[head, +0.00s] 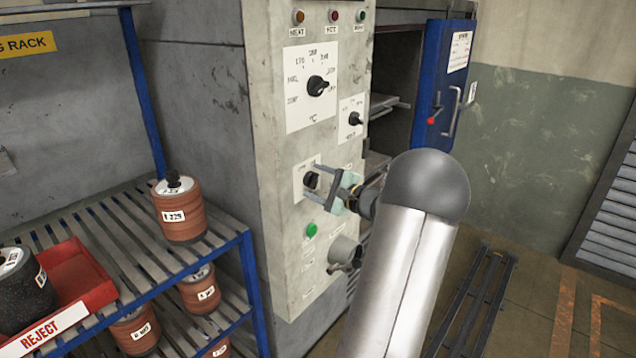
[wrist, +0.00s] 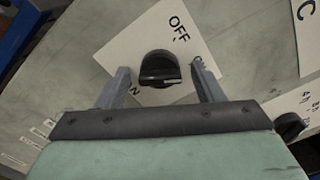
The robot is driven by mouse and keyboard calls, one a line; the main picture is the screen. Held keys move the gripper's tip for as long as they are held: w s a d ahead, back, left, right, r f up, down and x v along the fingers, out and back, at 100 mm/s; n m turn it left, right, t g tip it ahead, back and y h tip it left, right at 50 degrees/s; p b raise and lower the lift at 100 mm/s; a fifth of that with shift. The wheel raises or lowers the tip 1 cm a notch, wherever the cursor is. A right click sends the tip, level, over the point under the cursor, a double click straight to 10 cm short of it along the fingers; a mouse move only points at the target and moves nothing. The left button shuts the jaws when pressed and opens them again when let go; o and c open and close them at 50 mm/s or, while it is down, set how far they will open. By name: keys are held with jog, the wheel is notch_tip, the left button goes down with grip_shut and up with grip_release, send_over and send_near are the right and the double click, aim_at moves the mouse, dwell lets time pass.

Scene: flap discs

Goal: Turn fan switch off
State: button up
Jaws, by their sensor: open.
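The fan switch is a black rotary knob (wrist: 160,69) on a white plate marked OFF and, partly covered, what looks like ON; it is in the upper middle of the wrist view. In the head view the knob (head: 311,180) sits on the lower part of the grey control panel. My gripper (head: 310,181) is open, with one finger on each side of the knob. In the wrist view the gripper (wrist: 162,84) shows its two fingers apart, and I see a gap between them and the knob. My arm hides part of the panel.
A temperature dial (head: 318,86) and a smaller knob (head: 355,119) are above. A green button (head: 311,230) and a larger grey rotary switch (head: 345,253) are below. The blue oven door (head: 446,85) stands open at right. A rack with disc stacks (head: 180,212) and a red reject tray (head: 88,283) is at left.

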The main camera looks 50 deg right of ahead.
jog(key=c, duration=1)
jog(key=shift+f+b, duration=0.15)
jog(key=shift+b, duration=0.3)
jog(key=n+b, duration=1.2)
jog(key=b, duration=1.4)
jog(key=shift+o, duration=0.2)
jog(key=shift+b, duration=0.4)
jog(key=o, duration=1)
jog(key=shift+c, duration=0.2)
